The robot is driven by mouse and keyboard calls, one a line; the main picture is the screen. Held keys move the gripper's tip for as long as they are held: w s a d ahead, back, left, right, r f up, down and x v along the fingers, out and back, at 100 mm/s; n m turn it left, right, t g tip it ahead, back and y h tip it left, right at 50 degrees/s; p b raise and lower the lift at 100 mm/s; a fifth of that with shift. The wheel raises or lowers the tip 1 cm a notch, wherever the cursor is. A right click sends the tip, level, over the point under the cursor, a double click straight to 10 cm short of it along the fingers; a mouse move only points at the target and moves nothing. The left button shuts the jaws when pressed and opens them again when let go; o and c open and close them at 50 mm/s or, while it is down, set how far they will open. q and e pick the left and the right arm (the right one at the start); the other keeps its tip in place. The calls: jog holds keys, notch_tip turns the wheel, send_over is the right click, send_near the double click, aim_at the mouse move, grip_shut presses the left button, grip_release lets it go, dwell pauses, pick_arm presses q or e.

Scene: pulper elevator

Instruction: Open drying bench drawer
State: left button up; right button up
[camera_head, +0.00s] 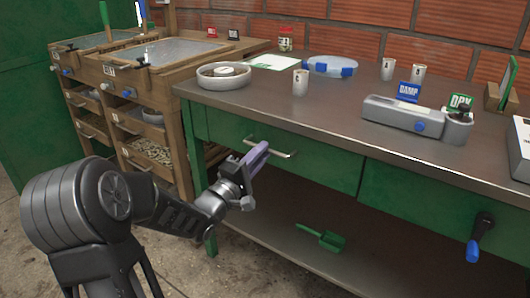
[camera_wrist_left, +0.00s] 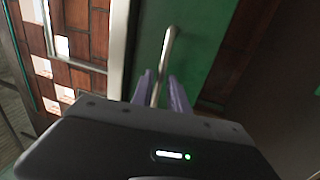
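The green bench has a grey metal top (camera_head: 330,105) and a green drawer front (camera_head: 325,170) that looks flush with the bench. A silver bar handle (camera_head: 285,155) runs across the drawer front. My left gripper (camera_head: 258,152), with purple fingers, is at the left part of this handle. In the left wrist view the handle (camera_wrist_left: 168,45) runs down between the two fingers (camera_wrist_left: 162,92). The fingers stand apart on either side of the bar, and I cannot tell whether they touch it. My right gripper is in neither view.
A wooden rack (camera_head: 140,110) with trays stands left of the bench. A crank with a blue grip (camera_head: 473,250) hangs at the right. A green scoop (camera_head: 322,238) lies on the lower shelf. A bowl (camera_head: 223,76), cups and a grey device (camera_head: 405,115) stand on top.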

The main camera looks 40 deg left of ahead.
pick_arm(q)
jog(key=shift+w+r, duration=0.25)
jog(key=shift+w, duration=0.8)
jog(key=shift+c, duration=0.3)
grip_shut()
dwell(0.3)
